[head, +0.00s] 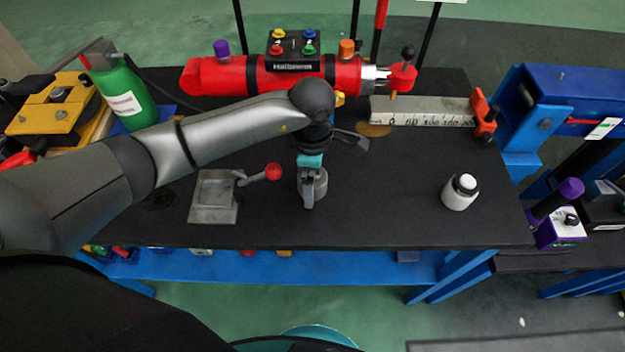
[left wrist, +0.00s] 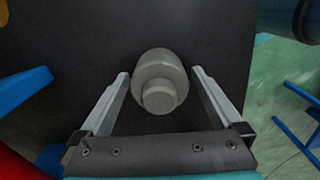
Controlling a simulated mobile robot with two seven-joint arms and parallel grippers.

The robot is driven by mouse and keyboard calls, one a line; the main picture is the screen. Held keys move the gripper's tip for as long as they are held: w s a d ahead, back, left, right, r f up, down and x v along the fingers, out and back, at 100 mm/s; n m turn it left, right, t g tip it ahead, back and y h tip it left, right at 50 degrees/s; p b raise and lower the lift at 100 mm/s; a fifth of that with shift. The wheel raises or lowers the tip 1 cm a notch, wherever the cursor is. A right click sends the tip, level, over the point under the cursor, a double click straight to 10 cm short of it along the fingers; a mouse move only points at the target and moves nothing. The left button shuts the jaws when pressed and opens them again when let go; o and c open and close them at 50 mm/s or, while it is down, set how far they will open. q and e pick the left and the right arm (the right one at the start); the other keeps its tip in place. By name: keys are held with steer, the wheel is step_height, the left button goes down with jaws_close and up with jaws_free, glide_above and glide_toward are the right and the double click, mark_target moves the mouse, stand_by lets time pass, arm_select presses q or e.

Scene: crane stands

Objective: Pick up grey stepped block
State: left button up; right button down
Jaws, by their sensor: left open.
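The grey stepped block (left wrist: 160,80) shows in the left wrist view as a wide round body with a narrower round step. It lies between the two fingertips of my left gripper (left wrist: 160,72), with a gap on each side. In the head view the left gripper (head: 309,182) points down over the block (head: 319,188), which stands on the black table and is partly hidden by the gripper. The left gripper is open and holds nothing. My right gripper is in neither view.
Left of the gripper is a grey metal plate (head: 213,204) with a red-knobbed lever (head: 273,172). A white bottle (head: 457,194) stands to the right. A red cylindrical device (head: 215,76) and a ruler bar (head: 420,111) lie behind. The table's front edge is near.

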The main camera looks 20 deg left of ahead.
arm_select(q)
steer(key=shift+r, duration=0.1)
steer(key=c, duration=1.3)
step_height(320, 180, up, 20)
steer(key=p, duration=0.3)
steer(key=s+a+m, duration=0.1)
steer(key=m, duration=0.5)
steer(key=s+a+r+m, duration=0.1)
steer(key=s+m, duration=0.1)
steer(key=m, duration=0.5)
steer(key=s+a+r+m, duration=0.1)
steer(key=s+a+m, duration=0.1)
steer(key=m, duration=0.4)
steer(key=shift+s+m, duration=0.25)
steer(key=shift+m, duration=0.05)
